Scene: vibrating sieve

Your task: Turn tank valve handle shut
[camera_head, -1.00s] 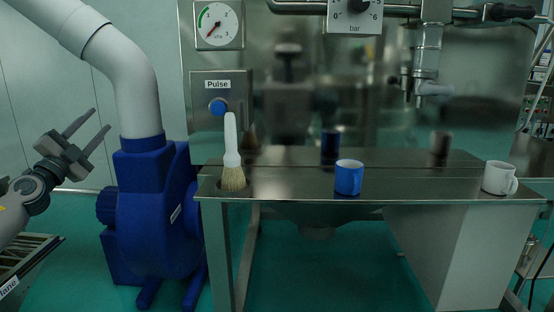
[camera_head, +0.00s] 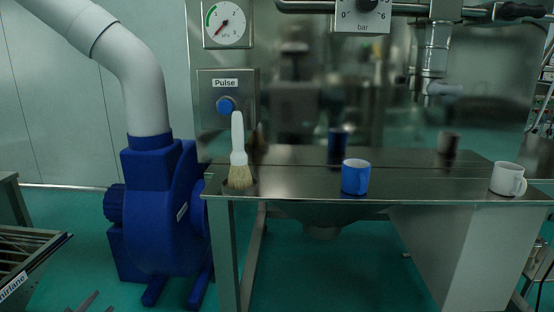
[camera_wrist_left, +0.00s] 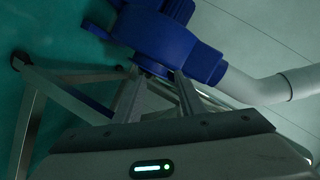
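I cannot tell for certain which part is the tank valve handle. A steel pipe with a black grip (camera_head: 515,11) runs along the top right in the head view. A grey lever-like fitting (camera_head: 442,89) sticks out from the vertical pipe (camera_head: 434,50) below it. My left gripper (camera_head: 84,302) shows only its fingertips at the bottom left edge of the head view, far from both parts. In the left wrist view its fingers (camera_wrist_left: 157,75) are apart with nothing held between them. My right gripper is not in view.
A steel table carries a white-handled brush (camera_head: 238,150), a blue mug (camera_head: 355,177) and a white mug (camera_head: 508,179). A blue blower (camera_head: 160,220) with a thick grey pipe (camera_head: 125,70) stands left of it. A blue Pulse button (camera_head: 225,105) is behind. Green floor between is clear.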

